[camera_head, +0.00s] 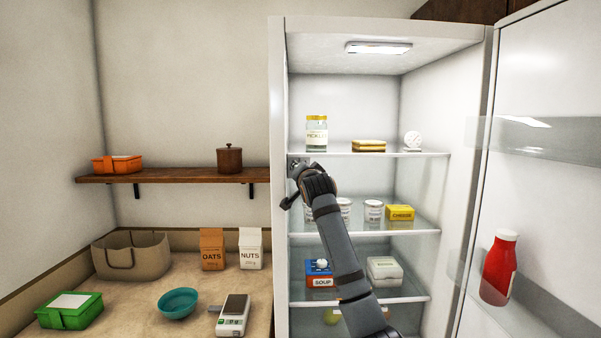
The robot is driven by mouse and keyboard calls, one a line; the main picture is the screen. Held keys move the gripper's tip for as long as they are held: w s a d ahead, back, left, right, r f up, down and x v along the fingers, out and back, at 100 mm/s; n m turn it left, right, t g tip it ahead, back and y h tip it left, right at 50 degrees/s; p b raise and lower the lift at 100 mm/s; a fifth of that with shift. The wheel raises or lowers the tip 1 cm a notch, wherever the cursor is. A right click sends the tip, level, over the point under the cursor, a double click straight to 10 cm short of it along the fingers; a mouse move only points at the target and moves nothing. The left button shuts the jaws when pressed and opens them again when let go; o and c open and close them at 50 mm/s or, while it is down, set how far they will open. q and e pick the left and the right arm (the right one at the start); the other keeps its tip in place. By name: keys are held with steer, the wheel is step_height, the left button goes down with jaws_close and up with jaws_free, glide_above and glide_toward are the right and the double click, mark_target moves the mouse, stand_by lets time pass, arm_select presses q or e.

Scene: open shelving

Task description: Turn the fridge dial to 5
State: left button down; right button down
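The fridge (278,120) stands open, with its door swung out to the right. One arm of mine, apparently the right, reaches up from the bottom. My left gripper is not in view.
The top shelf holds a pickle jar (316,136) and a sandwich (369,146). Tubs and a cheese box (400,212) stand on the middle shelf, partly behind my arm. A soup box (319,273) is lower. A red bottle (498,268) stands in the door.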

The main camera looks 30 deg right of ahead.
steer(key=shift+f+m+t+h+b, duration=0.15)
steer(key=shift+m+h+b, duration=0.1)
steer(key=shift+m+b, duration=1.6)
steer(key=shift+f+m+t+h+b, duration=0.15)
steer(key=shift+m+h+b, duration=0.1)
steer(key=shift+m+b, duration=1.55)
steer(key=shift+r, duration=0.1)
steer(key=c, duration=1.3)
jaws_free()
steer(key=shift+s+a, duration=0.1)
steer(key=v, duration=1.1)
steer(key=shift+s+a, duration=0.15)
steer(key=shift+s, duration=0.25)
